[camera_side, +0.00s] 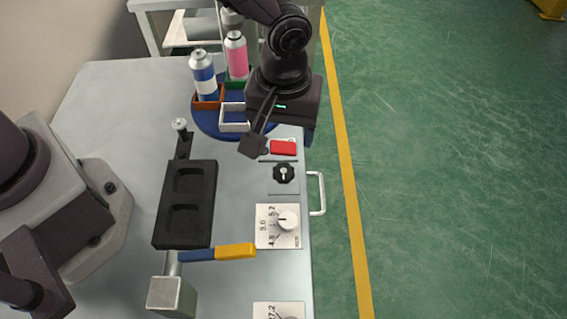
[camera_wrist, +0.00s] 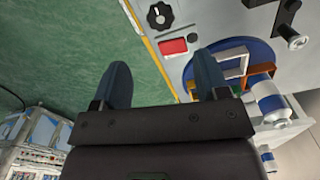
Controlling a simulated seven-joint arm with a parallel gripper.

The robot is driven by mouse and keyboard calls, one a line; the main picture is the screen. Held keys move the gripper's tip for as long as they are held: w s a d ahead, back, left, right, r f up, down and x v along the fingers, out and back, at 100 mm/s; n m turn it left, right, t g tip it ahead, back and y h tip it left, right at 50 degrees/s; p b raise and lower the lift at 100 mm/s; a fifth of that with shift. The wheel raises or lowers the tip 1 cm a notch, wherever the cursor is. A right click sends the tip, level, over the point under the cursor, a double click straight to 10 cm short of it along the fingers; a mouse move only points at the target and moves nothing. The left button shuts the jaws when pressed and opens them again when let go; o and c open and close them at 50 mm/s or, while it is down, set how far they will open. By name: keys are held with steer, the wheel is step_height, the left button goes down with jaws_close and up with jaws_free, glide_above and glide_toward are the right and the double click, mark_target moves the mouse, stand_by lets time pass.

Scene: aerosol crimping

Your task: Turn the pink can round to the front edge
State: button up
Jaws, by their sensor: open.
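The pink can (camera_side: 236,58) stands upright at the back of the blue round turntable (camera_side: 198,119), in a green holder (camera_side: 238,85). A blue-and-white can (camera_side: 203,78) stands in an orange holder (camera_side: 207,104) at the left. A white holder (camera_side: 234,127) at the front looks empty. My gripper (camera_side: 256,143) is open and empty, over the turntable's right front side. It hides the turntable's right part. In the wrist view, my gripper's fingers (camera_wrist: 163,80) are spread, with the turntable (camera_wrist: 262,48) beside the right finger. I cannot make out the pink can there.
A red block (camera_side: 283,147), a black knob (camera_side: 284,173) and a white dial panel (camera_side: 278,226) line the table's right edge, beside a handle (camera_side: 317,193). Green floor lies right.

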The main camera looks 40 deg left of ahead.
mark_target(284, 170)
step_height(284, 170, down, 11)
steer(key=shift+r, duration=0.2)
steer(key=c, duration=0.9)
